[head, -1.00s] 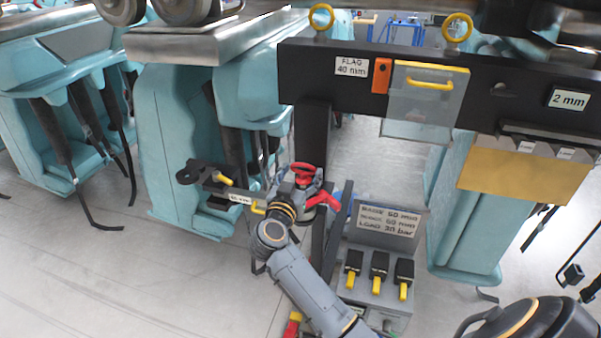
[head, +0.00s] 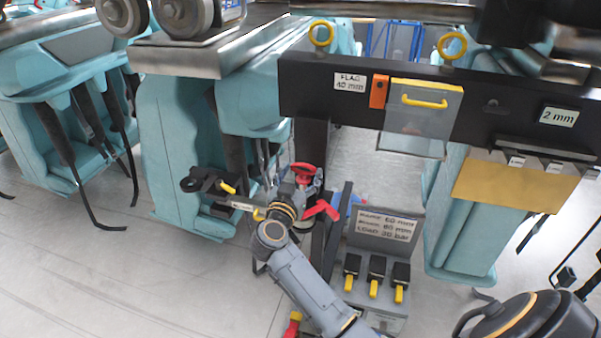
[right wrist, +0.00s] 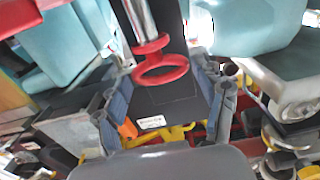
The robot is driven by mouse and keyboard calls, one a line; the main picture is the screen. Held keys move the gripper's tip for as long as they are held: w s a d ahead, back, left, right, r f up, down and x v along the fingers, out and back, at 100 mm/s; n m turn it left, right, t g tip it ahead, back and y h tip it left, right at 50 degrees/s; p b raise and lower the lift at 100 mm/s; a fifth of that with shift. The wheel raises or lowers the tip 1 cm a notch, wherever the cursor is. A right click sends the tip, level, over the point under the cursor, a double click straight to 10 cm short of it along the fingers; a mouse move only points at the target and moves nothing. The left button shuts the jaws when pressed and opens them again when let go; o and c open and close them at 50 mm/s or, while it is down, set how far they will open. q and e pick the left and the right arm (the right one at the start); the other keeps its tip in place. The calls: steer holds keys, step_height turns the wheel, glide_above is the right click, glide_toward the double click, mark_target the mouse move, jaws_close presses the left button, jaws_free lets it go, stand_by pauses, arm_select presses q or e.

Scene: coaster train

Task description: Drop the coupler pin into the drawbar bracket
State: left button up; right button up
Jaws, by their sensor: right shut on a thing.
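The coupler pin shows in the right wrist view as a bright metal shaft with a red ring (right wrist: 160,75) at its near end. The red ring also shows in the head view (head: 302,168). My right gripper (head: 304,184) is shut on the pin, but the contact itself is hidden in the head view. In the right wrist view its blue-grey fingers (right wrist: 165,100) stand either side of the ring. A dark bracket (head: 196,183) with a round, holed end sticks out left of the gripper; I cannot tell if it is the drawbar bracket. The pin's lower end is hidden. My left gripper is not in view.
A grey control box (head: 375,295) with yellow-tipped levers stands right of my arm. Teal machine legs (head: 180,165) stand to the left. The floor at lower left is clear.

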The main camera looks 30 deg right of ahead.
steer(key=shift+r+p, duration=1.05)
steer(key=shift+r, duration=1.7)
